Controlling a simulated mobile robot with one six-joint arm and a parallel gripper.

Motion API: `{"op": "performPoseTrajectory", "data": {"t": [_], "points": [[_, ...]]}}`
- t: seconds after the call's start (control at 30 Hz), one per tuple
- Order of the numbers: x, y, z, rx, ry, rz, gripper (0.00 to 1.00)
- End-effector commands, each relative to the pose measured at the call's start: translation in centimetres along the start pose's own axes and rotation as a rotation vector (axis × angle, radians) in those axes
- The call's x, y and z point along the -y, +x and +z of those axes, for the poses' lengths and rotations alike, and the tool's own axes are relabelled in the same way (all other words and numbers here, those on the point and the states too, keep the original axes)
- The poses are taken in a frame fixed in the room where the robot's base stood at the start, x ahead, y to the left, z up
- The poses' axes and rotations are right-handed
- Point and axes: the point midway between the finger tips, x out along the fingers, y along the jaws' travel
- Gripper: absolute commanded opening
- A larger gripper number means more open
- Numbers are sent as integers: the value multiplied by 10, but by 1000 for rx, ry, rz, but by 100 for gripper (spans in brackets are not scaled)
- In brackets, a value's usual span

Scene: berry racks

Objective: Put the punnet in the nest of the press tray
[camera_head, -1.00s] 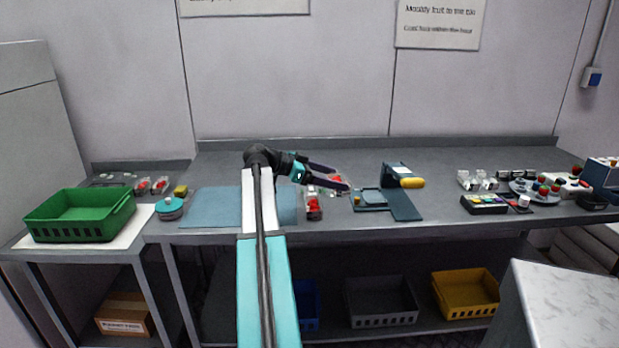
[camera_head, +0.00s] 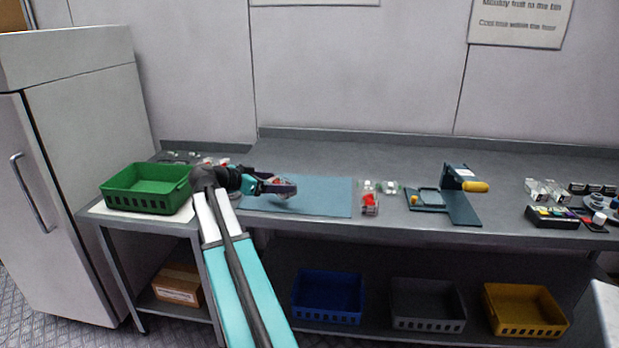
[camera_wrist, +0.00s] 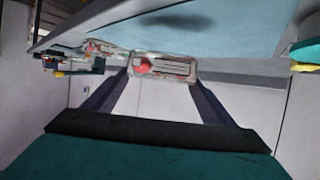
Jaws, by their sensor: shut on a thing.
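My gripper (camera_head: 289,187) is shut on a clear punnet (camera_head: 279,189) with red fruit and holds it above the blue mat. In the wrist view the punnet (camera_wrist: 162,68) sits between the two dark fingertips, with a red berry showing. The press tray (camera_head: 462,211) is dark blue, with a yellow handle, and stands on the bench well to the right of my gripper. Its nest (camera_head: 427,196) is a rectangular frame at its left side and looks empty. The press also shows, small, at the left of the wrist view (camera_wrist: 84,64).
Between mat (camera_head: 325,199) and press stand a punnet with red fruit (camera_head: 369,204) and a clear one (camera_head: 389,187). A green crate (camera_head: 146,200) stands at left. A dark box with coloured squares (camera_head: 553,217) lies right of the press. Several bins sit on the lower shelf.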

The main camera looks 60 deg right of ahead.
Motion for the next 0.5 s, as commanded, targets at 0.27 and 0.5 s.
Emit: {"op": "performPoseTrajectory", "data": {"t": [0.27, 0.5], "points": [[51, -86, 53, 0, -95, -230, 53], [85, -168, 102, 0, -188, -454, 53]]}}
